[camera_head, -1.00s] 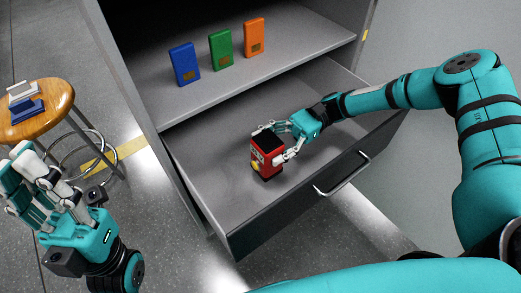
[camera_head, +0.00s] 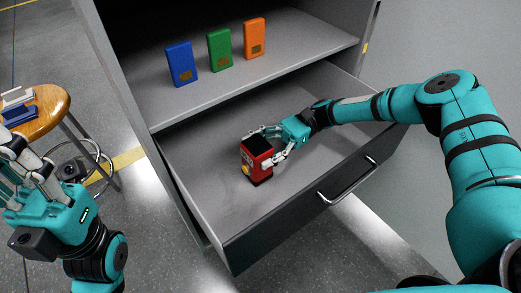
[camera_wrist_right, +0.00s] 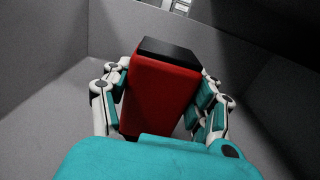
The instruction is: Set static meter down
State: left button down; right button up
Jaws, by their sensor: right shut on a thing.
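The static meter (camera_head: 254,160) is a red box with a black top and a yellow spot on its front. It is upright in the open drawer (camera_head: 205,180). My right gripper (camera_head: 270,147) is shut on it, one finger on each side. In the right wrist view the red meter (camera_wrist_right: 160,90) stands between the fingers of the right gripper (camera_wrist_right: 163,100). Whether its base touches the drawer floor is hard to tell. My left gripper (camera_head: 22,165) is at the left edge, away from the drawer, with its fingers partly cut off.
A blue case (camera_head: 182,63), a green case (camera_head: 220,50) and an orange case (camera_head: 254,38) stand on the shelf (camera_head: 290,62) above the drawer. The drawer front has a metal handle (camera_head: 347,187). A wooden stool (camera_head: 45,120) holding small items stands at left. The drawer floor around the meter is clear.

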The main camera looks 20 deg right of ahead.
jog(key=o, duration=1.3)
jog(key=shift+o, duration=0.2)
jog(key=shift+r, duration=0.1)
jog(key=p+v, duration=0.1)
jog(key=v, duration=0.6)
jog(key=shift+d+r, duration=0.1)
jog(key=shift+d, duration=0.1)
